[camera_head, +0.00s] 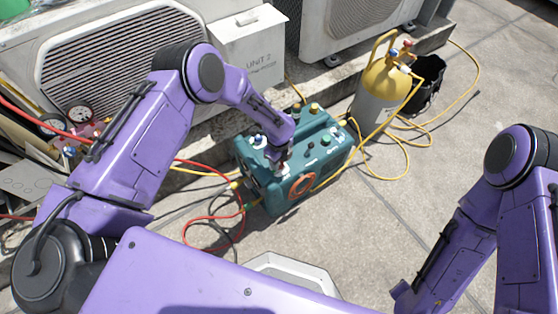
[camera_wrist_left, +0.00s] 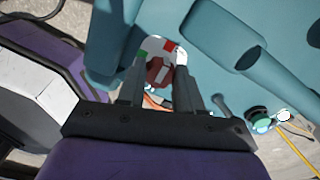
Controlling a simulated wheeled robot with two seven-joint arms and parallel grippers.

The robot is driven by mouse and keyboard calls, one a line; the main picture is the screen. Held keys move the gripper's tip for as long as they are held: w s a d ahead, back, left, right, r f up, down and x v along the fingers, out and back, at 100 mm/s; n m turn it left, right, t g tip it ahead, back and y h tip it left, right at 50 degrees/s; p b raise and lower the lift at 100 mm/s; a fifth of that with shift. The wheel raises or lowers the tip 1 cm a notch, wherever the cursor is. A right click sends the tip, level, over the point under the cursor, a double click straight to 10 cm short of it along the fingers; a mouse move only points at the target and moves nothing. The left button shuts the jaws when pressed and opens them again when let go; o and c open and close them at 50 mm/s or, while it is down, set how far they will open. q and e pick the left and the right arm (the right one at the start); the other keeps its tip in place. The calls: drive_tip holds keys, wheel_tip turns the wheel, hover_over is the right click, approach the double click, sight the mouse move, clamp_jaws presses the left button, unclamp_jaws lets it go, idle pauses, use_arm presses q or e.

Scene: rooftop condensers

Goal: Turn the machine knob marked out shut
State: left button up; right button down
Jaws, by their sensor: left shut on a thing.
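The teal machine (camera_head: 268,195) stands on the concrete, with several knobs and fittings on top. My left gripper (camera_head: 283,166) reaches down to its near side and hides the knob in the head view. In the left wrist view, a dark red knob (camera_wrist_left: 158,72) sits on a white round dial with a red and a green patch. The two fingers of my left gripper (camera_wrist_left: 160,70) are shut on this knob, one on each side. I cannot read any marking beside it. My right arm shows at the right, but its gripper is out of view.
An orange coil (camera_head: 302,186) hangs at the machine's near side. Condenser units line the back. Concrete at right is clear.

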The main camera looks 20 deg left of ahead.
use_arm(q)
drive_tip(key=shift+s+f+m, duration=0.1)
drive_tip(key=shift+s+m, duration=0.05)
drive_tip(key=shift+m, duration=0.15)
drive_tip(key=o, duration=1)
drive_tip(key=shift+o, duration=0.2)
wheel_tip(320, 180, up, 11)
drive_tip(key=p, duration=0.2)
drive_tip(key=shift+f+p, duration=0.15)
drive_tip(key=shift+p, duration=0.2)
